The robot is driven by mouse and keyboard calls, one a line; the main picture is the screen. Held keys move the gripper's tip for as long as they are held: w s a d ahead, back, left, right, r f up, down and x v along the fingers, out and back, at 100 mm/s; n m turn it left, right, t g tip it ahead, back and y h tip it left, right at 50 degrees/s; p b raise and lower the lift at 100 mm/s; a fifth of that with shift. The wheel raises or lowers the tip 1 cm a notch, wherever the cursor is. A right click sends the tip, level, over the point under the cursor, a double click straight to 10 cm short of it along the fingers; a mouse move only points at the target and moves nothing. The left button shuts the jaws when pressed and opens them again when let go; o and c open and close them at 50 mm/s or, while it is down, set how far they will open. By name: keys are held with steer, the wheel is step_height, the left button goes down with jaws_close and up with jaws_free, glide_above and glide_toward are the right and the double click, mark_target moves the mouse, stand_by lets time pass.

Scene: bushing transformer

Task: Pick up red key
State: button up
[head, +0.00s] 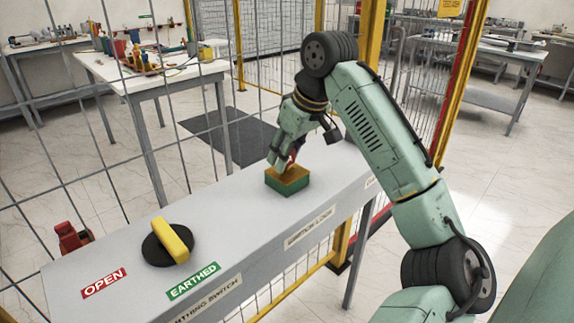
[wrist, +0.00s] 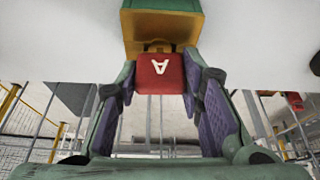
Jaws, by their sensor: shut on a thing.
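In the head view the same lock block (head: 287,180) stands on the grey bench top. My gripper (head: 287,158) is shut on the red key just above the block, and only a small red part (head: 293,155) shows there. In the wrist view my gripper (wrist: 160,80) has a purple-padded finger on each side of the key.
A black disc with a yellow handle (head: 168,241) is on the bench (head: 225,215), near OPEN (head: 104,283) and EARTHED (head: 193,281) labels. A red item (head: 74,237) stands beyond the bench's left edge. A wire mesh fence runs behind the bench.

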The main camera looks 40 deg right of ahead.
steer(key=c, duration=0.3)
steer(key=shift+r, duration=0.1)
steer(key=shift+r+b, duration=0.3)
steer(key=shift+r, duration=0.2)
step_height(320, 180, up, 2)
steer(key=shift+r+b, duration=0.2)
steer(key=shift+b, duration=0.15)
steer(key=s+a+r, duration=0.2)
steer(key=s, duration=0.2)
steer(key=s+a+r+p, duration=0.1)
steer(key=s+a+r, duration=0.1)
steer(key=s, duration=0.3)
steer(key=s+a+r, duration=0.2)
steer(key=s+a, duration=0.1)
steer(key=s, duration=0.2)
steer(key=shift+s+p, duration=0.25)
steer(key=shift+p, duration=0.1)
steer(key=shift+w+d+f, duration=0.1)
steer(key=shift+f, duration=0.1)
